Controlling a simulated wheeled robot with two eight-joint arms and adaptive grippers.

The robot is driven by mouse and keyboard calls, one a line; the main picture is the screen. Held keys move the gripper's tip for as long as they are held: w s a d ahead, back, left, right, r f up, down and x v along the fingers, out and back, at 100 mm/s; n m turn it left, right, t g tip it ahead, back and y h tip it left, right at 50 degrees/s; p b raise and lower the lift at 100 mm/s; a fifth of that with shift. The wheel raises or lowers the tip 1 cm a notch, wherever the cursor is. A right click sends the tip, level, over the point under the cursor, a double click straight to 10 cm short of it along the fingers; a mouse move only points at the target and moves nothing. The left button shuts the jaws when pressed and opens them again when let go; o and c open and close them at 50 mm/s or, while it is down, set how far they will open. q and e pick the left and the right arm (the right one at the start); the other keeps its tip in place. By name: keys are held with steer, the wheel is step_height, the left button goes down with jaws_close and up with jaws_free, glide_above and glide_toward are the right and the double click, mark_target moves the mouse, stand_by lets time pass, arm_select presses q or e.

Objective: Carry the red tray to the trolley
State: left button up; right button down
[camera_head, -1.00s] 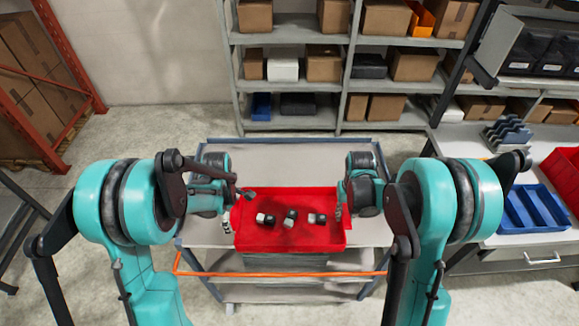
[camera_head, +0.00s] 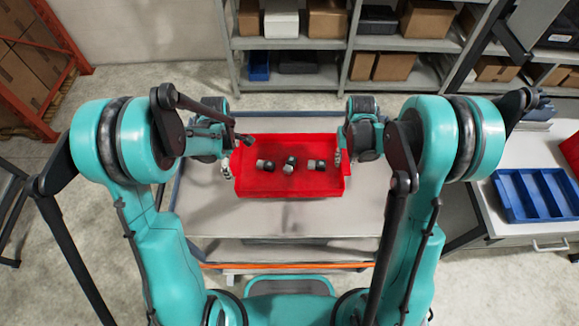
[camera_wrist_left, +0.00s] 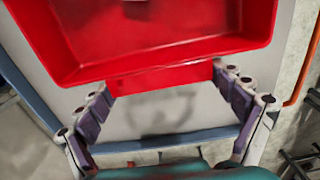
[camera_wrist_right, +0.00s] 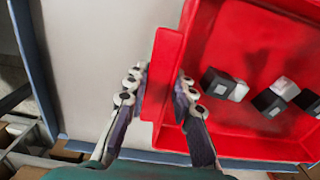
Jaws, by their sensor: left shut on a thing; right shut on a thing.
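The red tray (camera_head: 290,188) is over the trolley (camera_head: 300,220), toward the far half of its grey top, and looks roughly level. Several small black-and-white items (camera_head: 290,166) lie in it. My left gripper (camera_head: 228,167) is shut on the tray's left end; the left wrist view shows a red tab (camera_wrist_left: 160,78) between its fingers. My right gripper (camera_head: 343,165) is shut on the right end, with a red tab (camera_wrist_right: 160,80) between its fingers. A gripper shadow falls on the trolley top. I cannot tell whether the tray touches the top.
A grey shelf with boxes (camera_head: 325,20) stands behind the trolley. A table at right carries a blue divided bin (camera_head: 538,190) and a red bin (camera_head: 570,150). The orange trolley bar (camera_head: 285,265) is on the near side. The near trolley top is bare.

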arm_select(q)
steer(key=shift+f+b, duration=2.3)
steer(key=shift+f, duration=0.05)
arm_select(e)
steer(key=shift+f, duration=2.35)
arm_select(q)
steer(key=o, duration=1.1)
steer(key=shift+f, duration=0.15)
arm_select(e)
steer(key=c, duration=1.7)
jaws_free()
steer(key=shift+f, duration=0.15)
arm_select(q)
steer(key=shift+o, duration=0.2)
arm_select(e)
steer(key=o, duration=0.4)
arm_select(q)
steer(key=shift+r, duration=0.3)
step_height(320, 180, up, 12)
steer(key=shift+f, duration=0.2)
arm_select(e)
steer(key=shift+r, duration=0.25)
step_height(320, 180, up, 12)
steer(key=shift+f, duration=0.1)
